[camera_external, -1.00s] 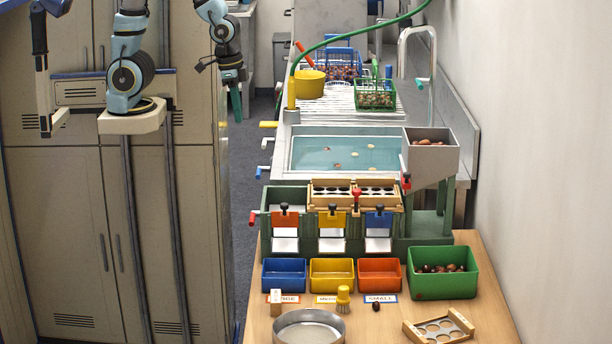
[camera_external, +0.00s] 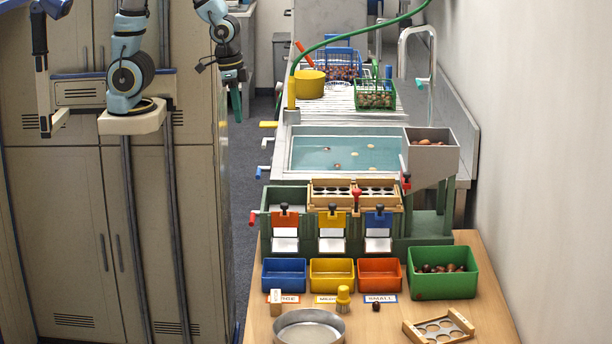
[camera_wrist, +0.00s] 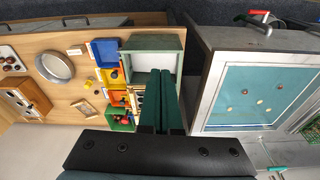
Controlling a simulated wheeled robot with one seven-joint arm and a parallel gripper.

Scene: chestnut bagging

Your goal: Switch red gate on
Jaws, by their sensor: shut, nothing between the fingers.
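The sorter's front carries three gate panels: an orange-red gate (camera_external: 287,221) at left, a yellow gate (camera_external: 332,220) in the middle and a blue gate (camera_external: 378,219) at right. Each has a black knob on top and a white surface showing below. A red handle (camera_external: 253,217) sticks out of the sorter's left side. My gripper (camera_external: 236,103) hangs at the upper left, well away from the sorter, over the floor. In the wrist view its green fingers (camera_wrist: 160,73) are together and empty, covering part of the sorter (camera_wrist: 153,42). I cannot make out the orange-red gate there.
A water basin (camera_external: 302,165) with floating chestnuts lies behind the sorter. A grey hopper (camera_external: 443,158) with a red lever stands at its right. Blue, yellow, orange and green bins stand in front on the wooden table (camera_external: 490,290). Tall cabinets (camera_external: 60,220) are at left, with floor between.

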